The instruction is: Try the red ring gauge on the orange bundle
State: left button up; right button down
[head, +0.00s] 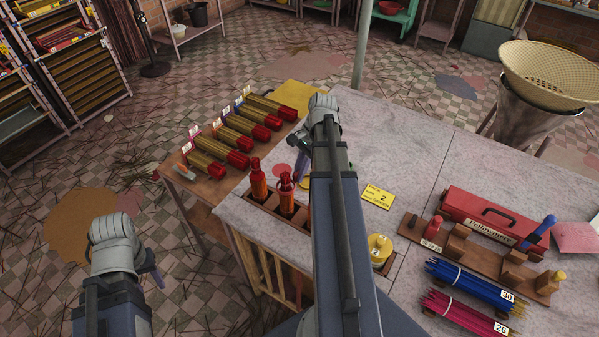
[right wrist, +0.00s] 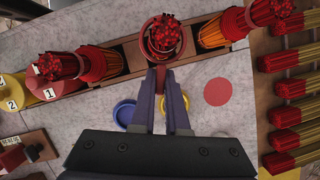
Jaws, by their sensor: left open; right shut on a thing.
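The red ring gauge (right wrist: 148,48) is in the right wrist view, its handle held between the fingers of my right gripper (right wrist: 162,92). From above, the ring frames the red tips of a bundle (right wrist: 167,34) in the wooden rack (right wrist: 137,53). I cannot tell whether the ring is around the bundle or above it; the bundle's body is hidden. Other orange-wrapped bundles (right wrist: 98,64) stand leaning in the rack on both sides; two show in the head view (head: 258,180). My right gripper (head: 303,142) is partly hidden there by my arm. My left gripper (head: 154,277) is open and empty, left of the table.
Several gold bundles with red ends (head: 220,145) lie on a side shelf. A yellow card (head: 378,196), yellow weight (head: 380,250), red toolbox (head: 495,220) and blue bundle (head: 475,285) occupy the right.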

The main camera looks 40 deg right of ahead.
jog(key=shift+f+b, duration=3.75)
jog(key=shift+f, duration=0.1)
jog(key=shift+r, duration=0.15)
jog(key=shift+r+p, duration=8.5)
jog(key=shift+p, duration=0.15)
